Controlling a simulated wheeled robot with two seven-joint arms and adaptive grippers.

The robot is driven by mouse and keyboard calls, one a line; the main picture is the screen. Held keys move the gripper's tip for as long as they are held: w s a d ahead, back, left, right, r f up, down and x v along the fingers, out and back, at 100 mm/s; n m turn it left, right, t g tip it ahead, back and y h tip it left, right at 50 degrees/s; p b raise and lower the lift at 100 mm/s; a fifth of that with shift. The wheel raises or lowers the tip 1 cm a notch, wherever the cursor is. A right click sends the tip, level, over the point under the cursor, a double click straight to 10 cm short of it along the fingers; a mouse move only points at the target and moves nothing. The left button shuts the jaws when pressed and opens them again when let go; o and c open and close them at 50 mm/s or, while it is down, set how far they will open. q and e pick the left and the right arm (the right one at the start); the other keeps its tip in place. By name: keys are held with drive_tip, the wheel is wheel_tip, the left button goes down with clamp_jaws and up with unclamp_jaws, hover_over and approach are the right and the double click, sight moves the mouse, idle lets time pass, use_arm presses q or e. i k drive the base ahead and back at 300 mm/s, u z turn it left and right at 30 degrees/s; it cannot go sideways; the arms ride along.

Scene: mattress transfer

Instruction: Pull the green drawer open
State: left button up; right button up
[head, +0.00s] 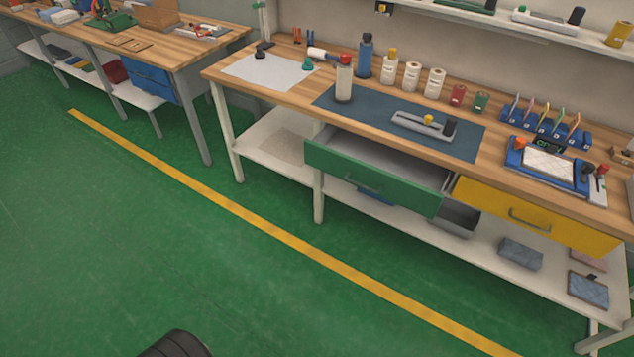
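The green drawer (370,178) is under the wooden workbench (262,92), left of the yellow drawer. It stands pulled out from the bench, with its green front well forward of the bench edge and its grey interior showing behind the front. The part of the interior that I can see looks empty; the back is hidden under the bench top. Its handle (363,185) is on the front, with nothing touching it. Neither of my grippers shows in the head view.
The yellow drawer (536,219) is right of the green one. A blue mat (375,117), bottles and tools cover the bench top. A second bench (190,55) stands at the left.

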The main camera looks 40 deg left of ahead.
sight(415, 184)
drive_tip(key=u, duration=0.85)
drive_tip(key=i, duration=0.4)
